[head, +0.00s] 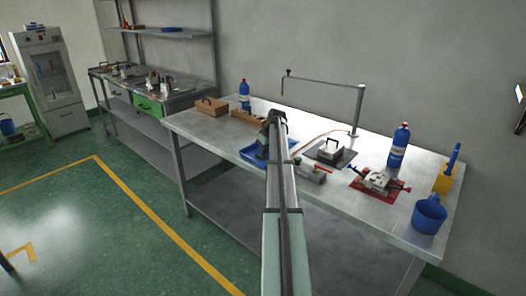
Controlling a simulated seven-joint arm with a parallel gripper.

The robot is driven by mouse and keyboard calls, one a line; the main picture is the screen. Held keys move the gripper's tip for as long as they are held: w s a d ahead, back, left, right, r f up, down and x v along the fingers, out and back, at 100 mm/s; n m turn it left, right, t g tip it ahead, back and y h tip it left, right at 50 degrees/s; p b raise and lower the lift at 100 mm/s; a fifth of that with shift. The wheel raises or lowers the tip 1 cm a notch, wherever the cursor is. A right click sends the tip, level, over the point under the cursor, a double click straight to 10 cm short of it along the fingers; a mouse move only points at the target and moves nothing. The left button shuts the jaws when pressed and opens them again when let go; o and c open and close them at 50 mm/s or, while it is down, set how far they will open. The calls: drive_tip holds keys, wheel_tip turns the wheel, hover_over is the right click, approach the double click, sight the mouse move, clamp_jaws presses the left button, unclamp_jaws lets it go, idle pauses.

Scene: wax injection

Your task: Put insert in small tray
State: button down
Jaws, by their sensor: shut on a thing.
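My arm reaches out over the workbench. My gripper (263,142) is at its far end, pointing down over the blue tray (247,155). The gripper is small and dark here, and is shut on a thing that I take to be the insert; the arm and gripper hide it.
Behind the tray are wooden boxes (212,107) and a blue bottle (244,95). To the right are a metal mould on a dark mat (330,151), a clamp on a red mat (378,182), another bottle (398,146), a blue mug (429,214) and a thin post frame (358,108).

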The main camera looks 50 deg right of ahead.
drive_tip(key=c, duration=1.1)
unclamp_jaws()
drive_tip(key=shift+f, duration=0.1)
drive_tip(key=shift+o, duration=0.2)
drive_tip(key=v, duration=1.2)
